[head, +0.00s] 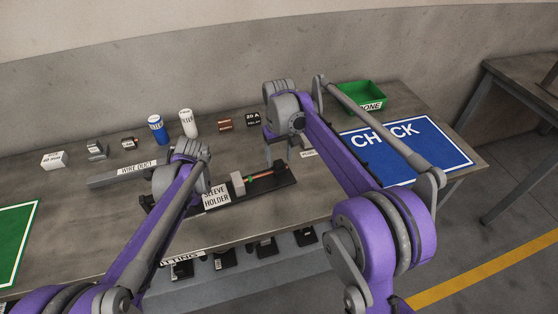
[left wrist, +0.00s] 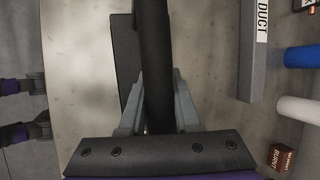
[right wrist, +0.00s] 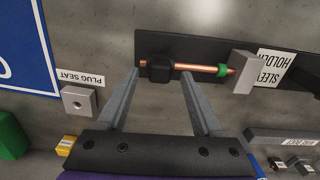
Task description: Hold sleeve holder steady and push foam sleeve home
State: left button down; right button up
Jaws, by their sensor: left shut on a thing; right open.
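The sleeve holder, a black plate (head: 285,184), lies on the bench with its white label (head: 216,197). A grey block (right wrist: 243,72) on it carries a copper tube (right wrist: 195,67) with a green ring (right wrist: 222,70). A short black piece, apparently the foam sleeve (right wrist: 159,69), sits around the tube near its free end. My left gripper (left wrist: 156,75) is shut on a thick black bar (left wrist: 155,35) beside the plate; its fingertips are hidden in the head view. My right gripper (right wrist: 160,75) is open, its fingertips on either side of the sleeve; contact cannot be told.
A plug seat block (right wrist: 78,101) is close to my right gripper. A blue CHECK mat (head: 400,150) and green bin (head: 362,96) are at the right. Black items (head: 224,260) sit below the front edge.

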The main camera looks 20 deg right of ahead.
jog(key=shift+f, duration=1.05)
grip_shut()
dwell(0.7)
